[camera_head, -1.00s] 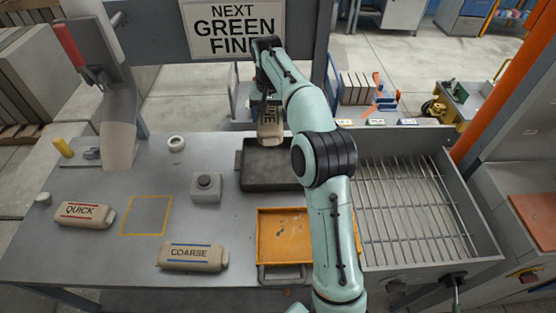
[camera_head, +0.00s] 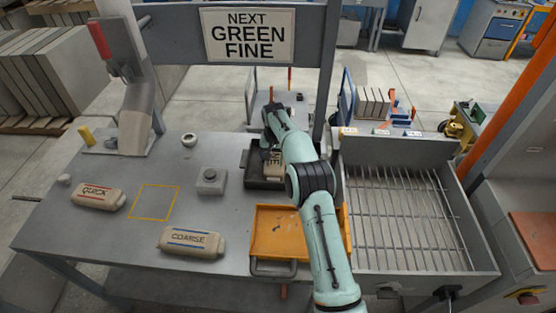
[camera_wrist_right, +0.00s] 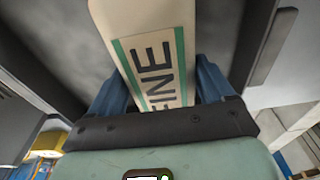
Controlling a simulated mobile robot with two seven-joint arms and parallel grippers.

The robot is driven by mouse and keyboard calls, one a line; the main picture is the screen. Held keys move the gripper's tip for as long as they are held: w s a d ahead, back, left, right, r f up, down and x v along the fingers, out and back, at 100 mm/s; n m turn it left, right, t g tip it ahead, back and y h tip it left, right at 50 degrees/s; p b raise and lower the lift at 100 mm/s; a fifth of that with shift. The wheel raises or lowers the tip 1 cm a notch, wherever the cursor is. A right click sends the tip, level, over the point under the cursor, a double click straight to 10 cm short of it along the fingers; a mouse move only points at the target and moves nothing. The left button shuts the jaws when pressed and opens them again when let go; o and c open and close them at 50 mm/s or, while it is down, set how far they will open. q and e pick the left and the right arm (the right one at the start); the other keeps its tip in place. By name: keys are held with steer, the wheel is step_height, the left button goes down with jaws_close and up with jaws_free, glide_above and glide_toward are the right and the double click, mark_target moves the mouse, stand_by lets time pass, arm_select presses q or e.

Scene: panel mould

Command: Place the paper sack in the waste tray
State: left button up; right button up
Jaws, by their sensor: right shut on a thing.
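The paper sack (camera_head: 274,159) is pale tan with a green stripe and the word FINE. My right gripper (camera_head: 273,143) is shut on it. In the right wrist view the sack (camera_wrist_right: 153,50) stands between the blue fingers (camera_wrist_right: 165,90). The sack is low over or inside a dark grey tray (camera_head: 264,184) at the back of the table; I cannot tell whether it touches the bottom. My arm hides part of this tray. No tray shows a readable waste label. My left gripper is out of view.
An orange tray (camera_head: 275,243) lies in front of the dark tray. Sacks marked QUICK (camera_head: 99,196) and COARSE (camera_head: 191,242) lie on the table, near a yellow outlined square (camera_head: 155,201) and a grey button box (camera_head: 211,181). A slatted bin (camera_head: 405,220) stands right.

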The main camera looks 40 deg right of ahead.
mark_target(276, 158)
steer(key=shift+s+f, duration=0.1)
steer(key=shift+f, duration=0.3)
steer(key=shift+s+d, duration=0.1)
steer(key=shift+w+f, duration=0.15)
steer(key=shift+w, duration=0.05)
steer(key=o, duration=1)
steer(key=shift+s, duration=0.1)
steer(key=r, duration=0.8)
steer(key=s+a+r, duration=0.1)
steer(key=r, duration=0.3)
steer(key=shift+r, duration=0.15)
